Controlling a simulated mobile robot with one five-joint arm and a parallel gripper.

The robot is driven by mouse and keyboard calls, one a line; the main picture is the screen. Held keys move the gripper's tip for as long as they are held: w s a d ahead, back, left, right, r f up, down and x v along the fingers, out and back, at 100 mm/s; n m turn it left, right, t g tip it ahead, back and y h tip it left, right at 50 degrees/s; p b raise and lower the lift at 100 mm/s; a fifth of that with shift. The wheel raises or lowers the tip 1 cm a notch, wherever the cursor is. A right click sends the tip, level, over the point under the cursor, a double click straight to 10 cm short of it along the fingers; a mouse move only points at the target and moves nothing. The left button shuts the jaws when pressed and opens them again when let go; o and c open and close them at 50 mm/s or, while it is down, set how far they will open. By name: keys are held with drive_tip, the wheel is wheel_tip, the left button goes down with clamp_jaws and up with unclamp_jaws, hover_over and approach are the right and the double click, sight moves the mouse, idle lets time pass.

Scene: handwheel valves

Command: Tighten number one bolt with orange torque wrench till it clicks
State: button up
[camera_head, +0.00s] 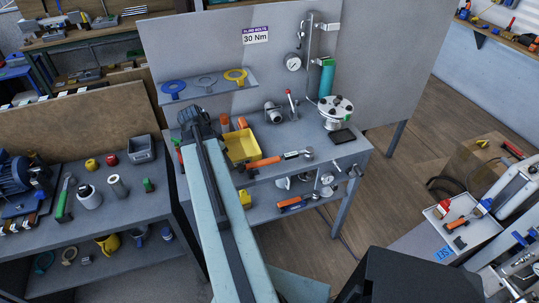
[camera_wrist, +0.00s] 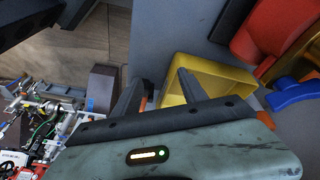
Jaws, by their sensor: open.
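The orange torque wrench (camera_head: 265,161) lies on the grey bench near its front edge, its metal head pointing right. A round flange with several bolts (camera_head: 336,112) stands at the bench's right side; I cannot tell which bolt is number one. My gripper (camera_head: 195,117) is over the bench's left part, left of the wrench and apart from it. In the wrist view my gripper (camera_wrist: 159,76) has its two dark fingers spread, with nothing clearly held between them. A small orange patch shows behind the fingers there; I cannot tell whether it is the wrench.
A yellow bin (camera_head: 242,146) stands on the bench beside my arm; in the wrist view it is behind the right finger (camera_wrist: 222,75). Another orange-handled tool (camera_head: 291,204) lies on the lower shelf. A lever with a red knob (camera_head: 291,104) rises behind the wrench.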

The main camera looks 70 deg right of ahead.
sight(267, 160)
drive_tip(key=s+d+m, duration=0.2)
drive_tip(key=s, duration=0.2)
drive_tip(key=s+d+r+m+g, duration=0.1)
drive_tip(key=s+d, duration=0.1)
drive_tip(key=s, duration=0.1)
drive_tip(key=s+d+m, duration=0.2)
drive_tip(key=s+d, duration=0.1)
drive_tip(key=s, duration=0.1)
drive_tip(key=shift+s+r+m+p, duration=0.3)
drive_tip(key=shift+s+r, duration=0.05)
drive_tip(key=shift+r, duration=0.05)
drive_tip(key=shift+b+x, duration=1.05)
drive_tip(key=shift+x, duration=0.05)
drive_tip(key=b+x, duration=0.5)
drive_tip(key=x, duration=0.1)
drive_tip(key=shift+d, duration=0.1)
drive_tip(key=shift+s+r, duration=0.1)
drive_tip(key=shift+r, duration=0.15)
clamp_jaws()
